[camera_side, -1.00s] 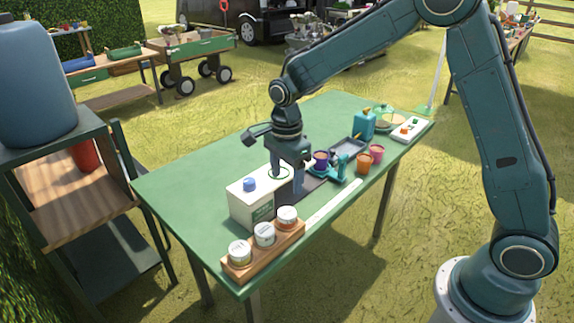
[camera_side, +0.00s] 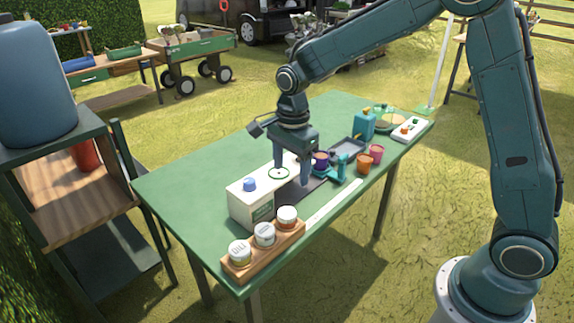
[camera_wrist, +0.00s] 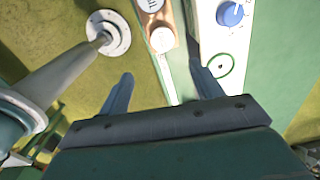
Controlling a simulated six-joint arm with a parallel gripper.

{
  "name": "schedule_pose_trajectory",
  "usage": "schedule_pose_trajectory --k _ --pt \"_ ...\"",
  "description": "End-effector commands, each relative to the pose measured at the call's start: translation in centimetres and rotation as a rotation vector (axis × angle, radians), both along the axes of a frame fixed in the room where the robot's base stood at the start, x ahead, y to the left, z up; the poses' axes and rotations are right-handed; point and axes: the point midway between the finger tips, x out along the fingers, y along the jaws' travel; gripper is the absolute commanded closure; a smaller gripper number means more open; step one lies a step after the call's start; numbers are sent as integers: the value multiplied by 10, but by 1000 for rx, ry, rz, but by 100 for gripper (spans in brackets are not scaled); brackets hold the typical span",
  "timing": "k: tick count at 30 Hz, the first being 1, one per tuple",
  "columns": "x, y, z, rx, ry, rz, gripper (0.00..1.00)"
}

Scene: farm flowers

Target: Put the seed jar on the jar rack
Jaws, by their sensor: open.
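The wooden jar rack (camera_side: 250,263) lies along the table's near left edge. It carries a row of three white-lidded jars: the near jar (camera_side: 239,253), the middle jar (camera_side: 265,235) and the far jar (camera_side: 286,218). All look upright; which is the seed jar I cannot tell. My gripper (camera_side: 292,174) is open and empty, beyond the far jar and beside the white box. In the wrist view, my fingers (camera_wrist: 165,88) are wide apart with nothing between them. The rack (camera_wrist: 166,14) and a jar lid (camera_wrist: 163,40) show ahead of them.
A white box (camera_side: 250,207) with a blue knob (camera_side: 249,184) stands beside the rack, close to my fingers. The table's left part is clear.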

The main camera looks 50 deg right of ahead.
Motion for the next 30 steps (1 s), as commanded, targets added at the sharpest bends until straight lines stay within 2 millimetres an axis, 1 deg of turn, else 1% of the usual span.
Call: schedule_pose_trajectory --k 1,5,8,12,15,21,24,30 --pt "-5 -2 10 0 -15 36 35" --pt "-22 -6 35 -5 -52 162 35" --pt "-38 -9 55 -14 -86 276 35" --pt "-64 -15 81 -34 -134 439 35" --pt "-83 -18 96 -53 -165 554 35" --pt "-123 -24 120 -106 -225 786 35" --pt "-143 -26 129 -137 -252 900 35" --pt "-184 -31 140 -215 -301 1125 35"
